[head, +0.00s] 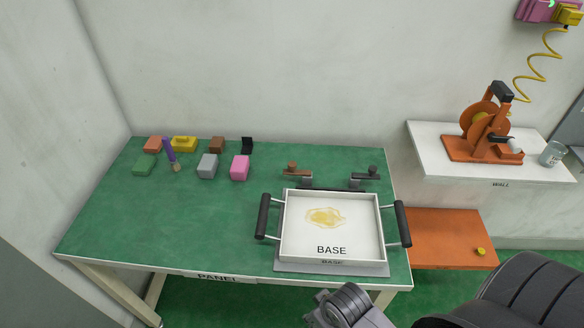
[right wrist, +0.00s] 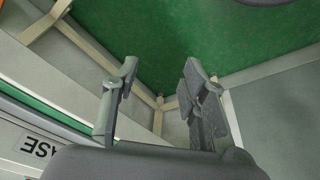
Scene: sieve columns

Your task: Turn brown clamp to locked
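The brown clamp (head: 296,171) is a small orange-brown lever on a dark mount at the back left of the white tray (head: 283,228). Its arm lies to the left, roughly along the table's back edge. A dark grey clamp (head: 364,177) stands at the tray's back right, its arm pointing right. The tray is labelled BASE, has two black side handles and holds a yellowish patch. My right gripper (right wrist: 160,70) is open and empty in the right wrist view, away from the clamp, with floor and table legs behind it. My left gripper does not show.
Several coloured blocks, including a pink one (head: 240,168), stand at the back left of the green table (head: 150,225). Its middle left is clear. An orange machine (head: 482,128) and a glass (head: 552,154) stand on a white wall shelf. An orange surface (head: 450,238) lies right of the table.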

